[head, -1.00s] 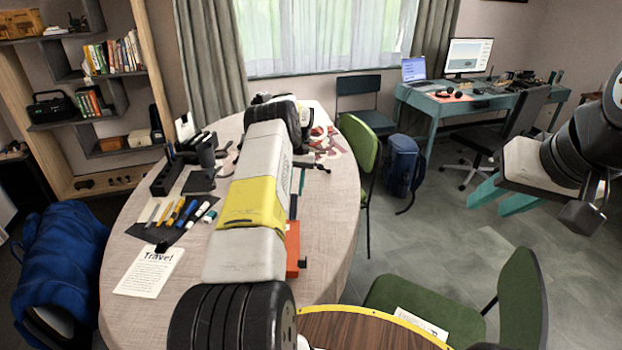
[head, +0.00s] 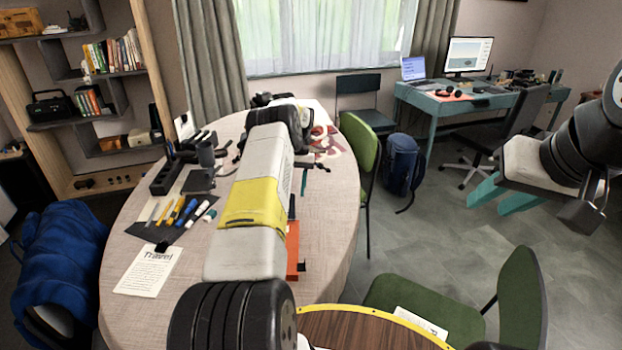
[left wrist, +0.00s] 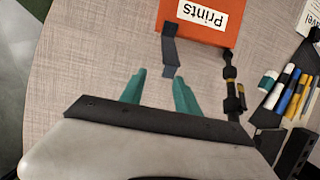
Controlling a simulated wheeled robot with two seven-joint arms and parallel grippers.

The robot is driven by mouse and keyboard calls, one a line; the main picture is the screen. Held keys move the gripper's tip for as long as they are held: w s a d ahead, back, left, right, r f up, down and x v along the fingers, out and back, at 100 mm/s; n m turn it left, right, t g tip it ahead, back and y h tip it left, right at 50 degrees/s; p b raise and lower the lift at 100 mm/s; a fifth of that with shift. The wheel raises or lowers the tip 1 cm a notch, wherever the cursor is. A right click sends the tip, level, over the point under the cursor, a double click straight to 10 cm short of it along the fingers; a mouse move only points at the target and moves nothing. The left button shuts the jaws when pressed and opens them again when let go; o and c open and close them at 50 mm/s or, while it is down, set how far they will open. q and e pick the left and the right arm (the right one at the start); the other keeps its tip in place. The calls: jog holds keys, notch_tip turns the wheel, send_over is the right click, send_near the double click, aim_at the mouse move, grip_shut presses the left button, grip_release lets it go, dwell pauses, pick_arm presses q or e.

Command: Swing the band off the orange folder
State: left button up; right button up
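The orange folder (head: 293,250) lies on the round table, partly hidden behind my left arm in the head view. In the left wrist view the folder (left wrist: 200,32) is at the top, with a white "Prints" label. A dark grey-blue band (left wrist: 169,50) lies over the folder's left edge and extends down past its lower edge. My left gripper (left wrist: 158,80) is open and empty, its teal fingers below the band's lower end and apart from the folder. My right gripper (head: 486,208) is open and empty, off the table at the right.
A dark knobbed strip (left wrist: 231,85) lies right of the band in the wrist view. Markers (head: 180,212) on a dark mat and a "Travel" sheet (head: 150,270) lie on the left of the table. A green chair (head: 362,150) stands beside its right edge.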

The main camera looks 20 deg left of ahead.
pick_arm(q)
jog(key=shift+r, duration=0.15)
jog(key=v, duration=0.7)
jog(key=shift+r, duration=0.25)
jog(key=shift+w+r, duration=0.1)
jog(key=shift+w, duration=0.05)
